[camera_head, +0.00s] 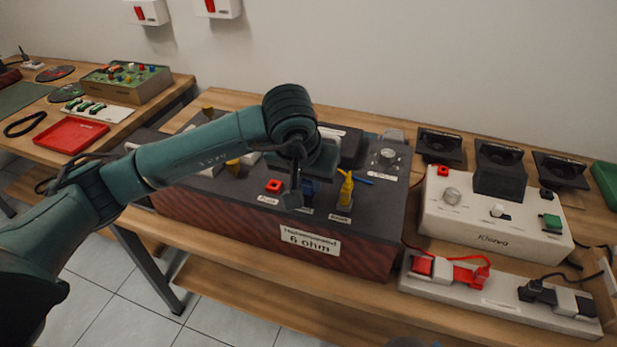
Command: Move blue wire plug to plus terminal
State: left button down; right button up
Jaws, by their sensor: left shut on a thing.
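A dark hi-fi box (386,205) with a "6 ohm" label stands on the wooden bench. A red square terminal (273,186) sits on its top, with a white label below it that is too small to read. The blue plug (309,187) shows just right of my left gripper (293,199), partly hidden by it. My left gripper points down over the box top, right of the red terminal, shut on the blue plug. A yellow plug (345,189) stands upright further right, beside a short piece of blue wire (357,178).
A cream device (490,235) with red and green terminals stands to the right. A strip with red and black plugs (500,298) lies in front of it. Black speaker-like stands (438,146) are behind. Another table with a red tray (71,135) is at left.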

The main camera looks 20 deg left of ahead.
pick_arm(q)
jog(key=shift+r, duration=0.65)
jog(key=shift+r+p, duration=0.75)
jog(key=shift+r, duration=0.85)
jog(key=shift+r, duration=0.1)
